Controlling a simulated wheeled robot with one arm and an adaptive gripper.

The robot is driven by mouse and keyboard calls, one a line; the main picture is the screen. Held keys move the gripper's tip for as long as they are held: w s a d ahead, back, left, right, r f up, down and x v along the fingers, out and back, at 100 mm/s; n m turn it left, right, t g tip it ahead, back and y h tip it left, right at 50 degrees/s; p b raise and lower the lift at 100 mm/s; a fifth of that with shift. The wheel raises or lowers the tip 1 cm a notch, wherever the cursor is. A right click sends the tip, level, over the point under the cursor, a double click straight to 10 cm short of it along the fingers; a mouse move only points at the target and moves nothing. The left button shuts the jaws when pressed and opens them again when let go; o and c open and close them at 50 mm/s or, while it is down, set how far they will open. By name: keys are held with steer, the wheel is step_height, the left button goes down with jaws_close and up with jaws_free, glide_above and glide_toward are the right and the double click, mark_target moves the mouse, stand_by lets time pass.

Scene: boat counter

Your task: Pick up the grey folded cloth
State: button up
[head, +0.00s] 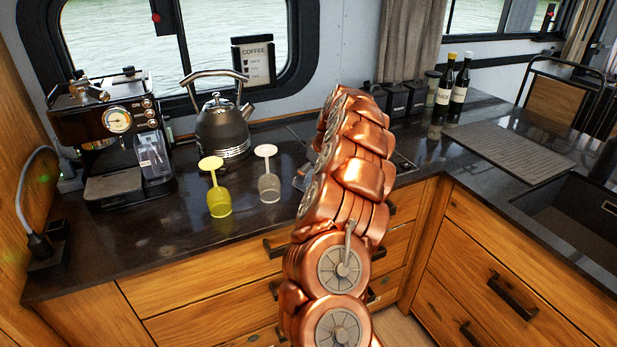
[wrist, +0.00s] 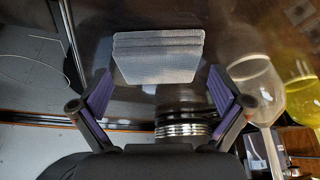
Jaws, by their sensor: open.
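The grey folded cloth (wrist: 157,55) lies on the dark, glossy counter in the wrist view, with its stacked folds showing. My gripper (wrist: 160,92) is open and empty, with one purple-padded finger on the left and one on the right. The cloth is just beyond the fingertips, roughly centred between them, and does not appear to be held. I cannot tell how high the fingers are above the counter. In the head view my copper arm hides most of this area, and I cannot make out the cloth there.
A clear glass (head: 269,174) and a yellow glass (head: 219,201) stand upside down left of my arm. The clear glass (wrist: 254,80) is close to the right finger. A dark kettle (head: 222,130), coffee machine (head: 112,130) and two bottles (head: 452,87) stand farther off.

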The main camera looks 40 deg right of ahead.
steer(key=shift+x, duration=0.9)
steer(key=shift+c, duration=0.2)
steer(key=c, duration=0.9)
steer(key=shift+o, duration=0.2)
steer(key=shift+r+b, duration=0.85)
steer(key=shift+r, duration=0.9)
steer(key=s+a+r+b, duration=0.1)
steer(key=s+a+b, duration=0.3)
steer(key=s+a, duration=0.6)
steer(key=shift+s+a+r+b, duration=0.3)
steer(key=shift+a+b, duration=0.05)
steer(key=shift+a, duration=0.6)
